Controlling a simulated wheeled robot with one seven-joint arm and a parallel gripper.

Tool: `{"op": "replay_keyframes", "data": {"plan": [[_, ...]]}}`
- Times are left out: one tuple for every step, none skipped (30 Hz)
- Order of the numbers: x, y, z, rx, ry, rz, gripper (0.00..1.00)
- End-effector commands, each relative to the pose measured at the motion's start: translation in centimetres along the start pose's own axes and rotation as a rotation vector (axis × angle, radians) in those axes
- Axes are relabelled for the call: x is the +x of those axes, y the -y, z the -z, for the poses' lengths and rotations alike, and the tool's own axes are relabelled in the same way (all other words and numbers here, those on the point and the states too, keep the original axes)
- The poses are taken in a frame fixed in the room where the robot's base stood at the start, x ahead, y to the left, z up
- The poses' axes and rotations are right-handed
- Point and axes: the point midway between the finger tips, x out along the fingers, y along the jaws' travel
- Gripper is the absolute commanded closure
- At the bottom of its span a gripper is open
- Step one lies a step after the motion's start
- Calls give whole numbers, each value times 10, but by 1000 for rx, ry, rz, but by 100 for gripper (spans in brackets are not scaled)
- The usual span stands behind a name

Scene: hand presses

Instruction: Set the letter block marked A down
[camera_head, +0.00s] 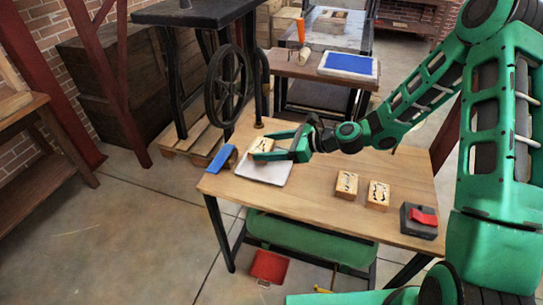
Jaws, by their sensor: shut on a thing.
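My green gripper (276,149) is shut on a small wooden letter block (263,145) over a white sheet (268,171) on the wooden table (320,201). The mark on the held block is too small to read. I cannot tell whether the block touches the sheet or hangs just above it. Two more letter blocks lie on the table to the right: one block (346,185) and, beside it, another block (378,195). Both have dark marks on their upper faces that I cannot read for certain.
A blue object (222,158) lies left of the sheet at the table edge. A dark box (418,221) with a red item sits at the right corner. A black press with a handwheel (224,86) stands behind. A table with a blue-topped tray (348,64) is further back.

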Motion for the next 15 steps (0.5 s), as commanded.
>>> {"op": "replay_keyframes", "data": {"plan": [[-1, 6, 4, 2, 1, 0, 59], [-2, 8, 7, 2, 1, 0, 59], [-3, 10, 9, 2, 1, 1, 59], [-3, 12, 10, 2, 1, 1, 59], [-4, 13, 10, 1, 1, 0, 59], [-4, 14, 12, 1, 1, 0, 59], [-3, 14, 13, 1, 1, 0, 59], [-3, 14, 14, 1, 1, -1, 59], [-2, 14, 17, 1, 1, -1, 59], [0, 14, 19, 2, 1, -1, 59], [1, 13, 22, 3, 1, -1, 59], [3, 13, 27, 3, 1, -2, 59], [4, 13, 30, 4, 1, -2, 59], [6, 13, 34, 4, 1, -2, 59], [8, 13, 39, 4, 0, -2, 59]]}}
